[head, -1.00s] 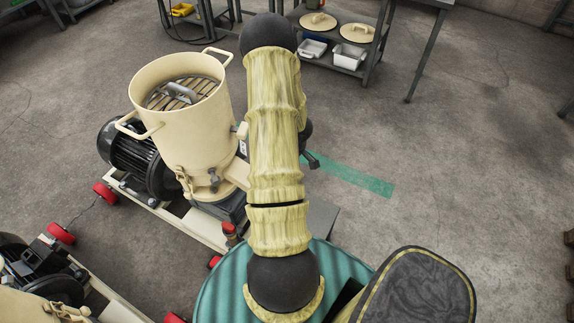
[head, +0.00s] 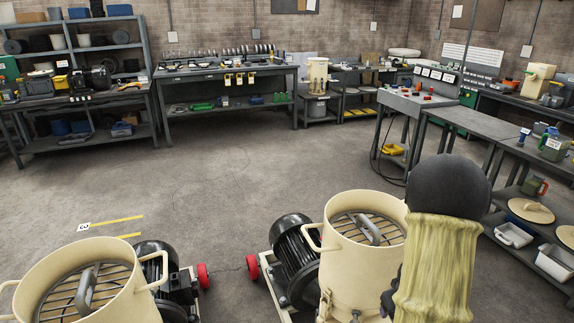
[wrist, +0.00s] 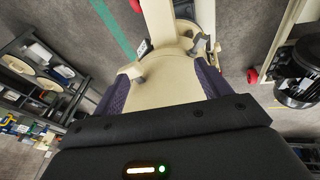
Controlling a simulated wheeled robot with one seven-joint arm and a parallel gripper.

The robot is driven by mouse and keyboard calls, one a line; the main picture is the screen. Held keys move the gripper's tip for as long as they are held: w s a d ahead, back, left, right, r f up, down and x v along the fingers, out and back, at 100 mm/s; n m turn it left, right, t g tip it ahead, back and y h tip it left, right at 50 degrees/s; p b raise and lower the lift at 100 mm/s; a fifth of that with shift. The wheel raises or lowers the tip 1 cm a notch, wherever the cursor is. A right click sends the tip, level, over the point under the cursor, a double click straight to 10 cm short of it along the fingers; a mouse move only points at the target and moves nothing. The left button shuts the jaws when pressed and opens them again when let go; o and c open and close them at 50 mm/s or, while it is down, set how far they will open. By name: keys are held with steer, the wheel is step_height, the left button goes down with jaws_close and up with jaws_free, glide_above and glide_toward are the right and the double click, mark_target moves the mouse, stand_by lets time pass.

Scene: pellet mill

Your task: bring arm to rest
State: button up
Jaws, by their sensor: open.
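My arm (head: 437,262), in a pale yellow-green sleeve with a black ball joint at its top, rises at the lower right of the head view. It partly covers the right side of a cream pellet mill (head: 341,258). My gripper is hidden in the head view. In the wrist view my gripper (wrist: 165,70) is open, with its two dark fingers apart. A cream machine part shows between and beyond the fingers. I see nothing clearly gripped, and cannot tell how far that part is from the fingers.
A second cream mill (head: 82,285) stands at the lower left. Workbenches (head: 228,76) and a shelf rack (head: 75,50) line the back wall. A grey table (head: 478,124) and a low shelf with white bins (head: 514,235) stand at right. The middle floor (head: 215,185) is clear.

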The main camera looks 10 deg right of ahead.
steer(key=s+a+r, duration=0.2)
steer(key=a+r, duration=0.2)
steer(key=a, duration=0.4)
steer(key=s+a+r+y, duration=0.1)
steer(key=s+a+r, duration=0.1)
steer(key=a, duration=0.7)
steer(key=s+a+r+y, duration=0.1)
steer(key=s+a+r, duration=0.2)
steer(key=a+r, duration=0.2)
steer(key=a, duration=0.3)
steer(key=shift+a+r+m+g, duration=0.2)
steer(key=shift+r+m+g, duration=0.1)
steer(key=shift+d, duration=0.1)
